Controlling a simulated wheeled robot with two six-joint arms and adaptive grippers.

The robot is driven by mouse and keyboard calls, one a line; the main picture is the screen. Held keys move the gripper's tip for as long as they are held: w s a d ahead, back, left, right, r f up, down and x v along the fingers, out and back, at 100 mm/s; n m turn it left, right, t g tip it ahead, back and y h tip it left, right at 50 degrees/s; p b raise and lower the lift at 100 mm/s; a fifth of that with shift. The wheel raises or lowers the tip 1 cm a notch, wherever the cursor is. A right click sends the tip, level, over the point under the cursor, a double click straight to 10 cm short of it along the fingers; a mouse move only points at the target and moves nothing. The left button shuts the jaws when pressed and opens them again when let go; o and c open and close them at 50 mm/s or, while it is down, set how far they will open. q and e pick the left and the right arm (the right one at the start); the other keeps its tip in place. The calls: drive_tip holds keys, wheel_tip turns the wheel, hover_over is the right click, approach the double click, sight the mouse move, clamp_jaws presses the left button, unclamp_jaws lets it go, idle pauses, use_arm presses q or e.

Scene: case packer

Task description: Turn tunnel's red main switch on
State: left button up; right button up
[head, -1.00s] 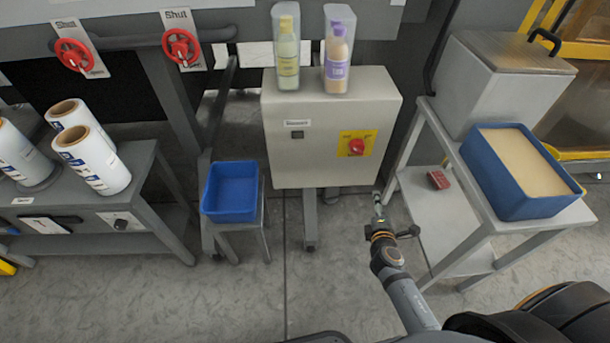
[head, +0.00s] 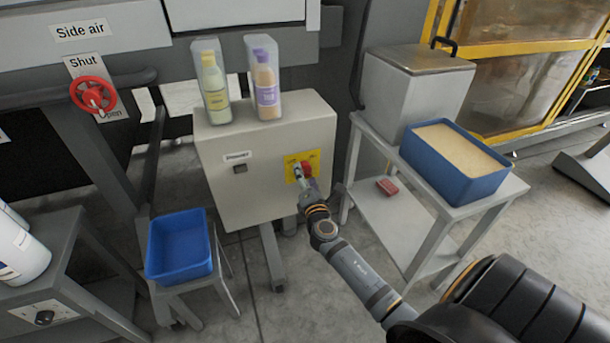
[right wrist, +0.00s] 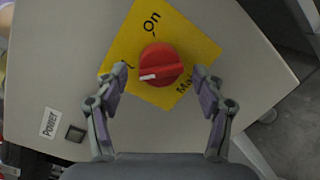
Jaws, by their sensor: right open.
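The red main switch (right wrist: 165,58) is a round knob with a raised bar on a yellow plate (right wrist: 190,28), on the front of a grey cabinet (head: 225,195). The plate reads "On" at its upper edge in the right wrist view. The knob's white mark points left, toward a label partly hidden by a finger, not at "On". My right gripper (right wrist: 160,78) is open, one fingertip on each side of the knob; I cannot tell if they touch it. In the head view this gripper (head: 303,180) partly covers the switch and plate. My left gripper is not in view.
A small "Power" button (right wrist: 75,133) sits on the same panel. Two bottles in clear holders (head: 265,85) stand on the cabinet. A blue bin (head: 180,245) is at left. A cart with a blue box (head: 470,188) stands close on the right.

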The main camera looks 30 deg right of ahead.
drive_tip(key=shift+w+d, duration=0.2)
drive_tip(key=shift+w, duration=0.2)
drive_tip(key=c, duration=1.1)
